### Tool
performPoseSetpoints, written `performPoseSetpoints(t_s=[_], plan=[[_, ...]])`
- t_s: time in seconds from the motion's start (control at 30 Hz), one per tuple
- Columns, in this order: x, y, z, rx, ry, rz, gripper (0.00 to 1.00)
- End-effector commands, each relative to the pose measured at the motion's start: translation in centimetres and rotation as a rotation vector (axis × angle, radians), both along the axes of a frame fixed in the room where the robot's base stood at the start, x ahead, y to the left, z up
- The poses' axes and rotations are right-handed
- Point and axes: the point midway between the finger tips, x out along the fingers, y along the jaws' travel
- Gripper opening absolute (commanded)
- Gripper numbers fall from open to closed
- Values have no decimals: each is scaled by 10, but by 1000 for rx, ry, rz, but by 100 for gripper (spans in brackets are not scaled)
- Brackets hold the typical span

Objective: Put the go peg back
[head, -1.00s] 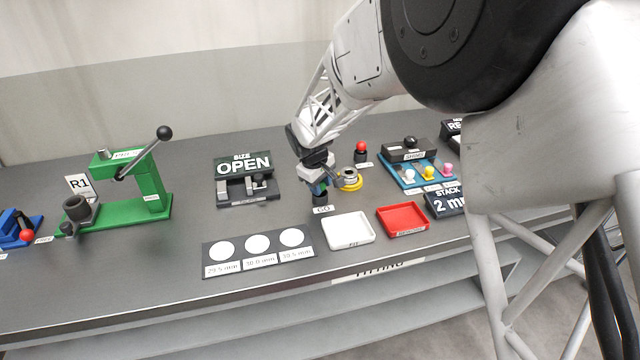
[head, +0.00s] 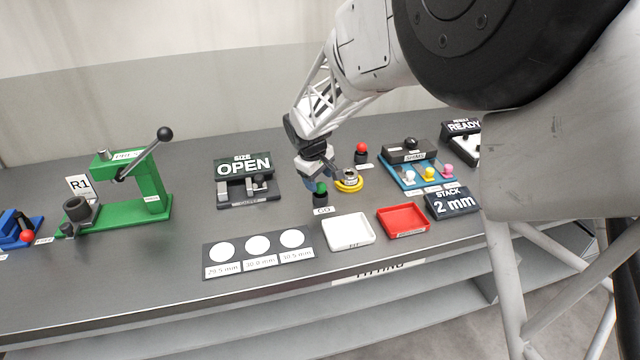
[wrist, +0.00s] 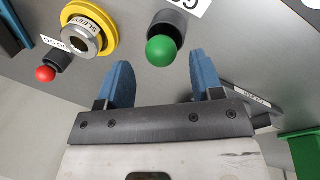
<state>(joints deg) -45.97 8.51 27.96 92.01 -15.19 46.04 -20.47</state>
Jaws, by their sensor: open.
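The go peg, with a green ball knob (head: 321,188), stands upright at a short dark cylinder behind the white GO label (head: 323,210). In the wrist view the green knob (wrist: 162,51) sits against the dark cylinder (wrist: 168,27); how deep the peg sits is hidden. My gripper (head: 312,187) is open and empty, just behind and beside the knob in the head view. In the wrist view its blue fingers (wrist: 162,80) are spread wide, with the knob beyond the gap and clear of both fingers.
A yellow ring with a metal sleeve (head: 349,179) and a red-knobbed no-go peg (head: 361,152) stand to the right. White (head: 348,232) and red (head: 403,220) trays lie in front. A dark size board (head: 258,253) lies front left; a green press (head: 150,185) stands far left.

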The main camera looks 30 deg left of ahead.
Motion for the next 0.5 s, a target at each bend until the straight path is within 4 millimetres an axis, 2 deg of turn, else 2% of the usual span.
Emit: performPoseSetpoints(t_s=[0.3, 0.5], plan=[[-11, 3, 51, 1, -2, 0, 60], [-16, 4, 76, 1, -1, 0, 60]])
